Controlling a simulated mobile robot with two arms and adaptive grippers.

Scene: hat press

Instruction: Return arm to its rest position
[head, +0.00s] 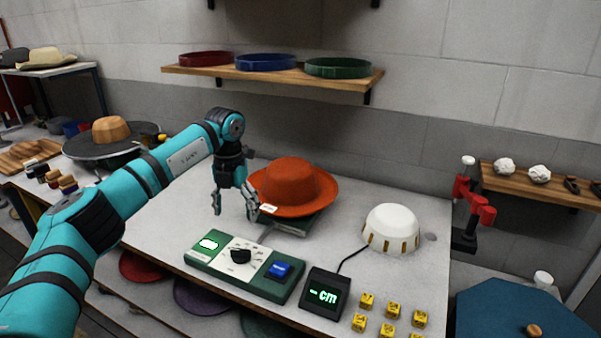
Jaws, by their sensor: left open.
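My left arm reaches in from the left over the white table (165,225). Its gripper (235,212) points down, open and empty, just left of the orange hat (292,183). The hat sits brim-down on a low dark base (293,226), with a small pale tag at its front left brim. The gripper's right finger is close to the brim and tag; I cannot tell whether they touch. My right gripper is not in view.
In front stand a green control panel (212,262) with a dial and blue button, a display (325,296) reading "- cm" and several yellow cubes (391,310). A white dome (391,229) stands right. A wooden shelf (275,79) hangs behind.

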